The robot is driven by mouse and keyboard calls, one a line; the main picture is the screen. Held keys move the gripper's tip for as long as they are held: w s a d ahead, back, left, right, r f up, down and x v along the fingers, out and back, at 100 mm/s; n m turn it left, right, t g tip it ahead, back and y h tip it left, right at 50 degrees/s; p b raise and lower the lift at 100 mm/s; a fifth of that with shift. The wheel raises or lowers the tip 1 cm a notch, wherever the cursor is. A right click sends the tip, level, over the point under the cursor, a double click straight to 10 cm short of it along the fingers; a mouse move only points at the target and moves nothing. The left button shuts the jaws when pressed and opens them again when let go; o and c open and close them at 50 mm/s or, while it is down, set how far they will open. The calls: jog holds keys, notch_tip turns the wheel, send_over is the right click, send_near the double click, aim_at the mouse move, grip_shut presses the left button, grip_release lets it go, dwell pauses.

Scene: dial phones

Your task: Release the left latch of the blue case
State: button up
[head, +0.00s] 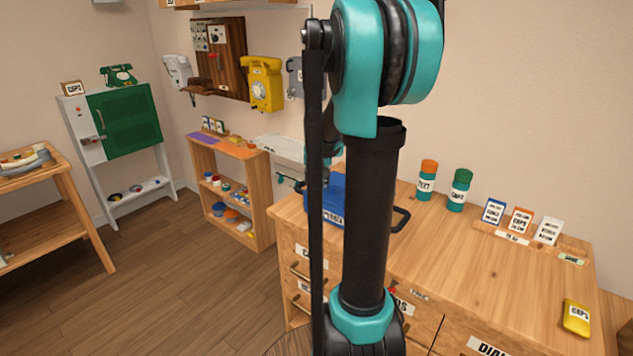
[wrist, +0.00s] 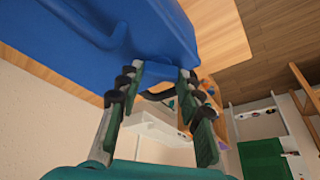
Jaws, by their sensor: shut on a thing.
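The blue case (head: 326,203) stands on the wooden desk, partly hidden behind my arm in the head view. It fills the upper left of the wrist view (wrist: 130,28). My gripper (wrist: 160,80) has its two green and grey fingers at the lower edge of the case, closed on a part of it. A dark curved piece (wrist: 157,96) shows between the fingers; I cannot tell whether it is the left latch or a handle. The latch itself cannot be made out clearly. In the head view my arm hides the gripping spot.
Orange-capped (head: 427,180) and green-capped (head: 460,190) jars, upright cards (head: 520,220) and a yellow item (head: 577,317) are on the desk (head: 470,265). A low shelf (head: 232,195) stands at the left. The desk's front right surface is mostly clear.

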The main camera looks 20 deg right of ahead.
jog(key=n, duration=0.2)
jog(key=n+y, duration=0.2)
jog(key=n, duration=0.1)
jog(key=shift+d+n, duration=0.25)
jog(key=shift+n, duration=0.05)
jog(key=shift+n+g+y, duration=0.4)
jog(key=shift+n+y, duration=0.5)
jog(key=shift+n, duration=1.3)
jog(key=o, duration=1.2)
jog(key=shift+c, duration=0.2)
jog(key=v, duration=1.2)
jog(key=shift+d, duration=0.1)
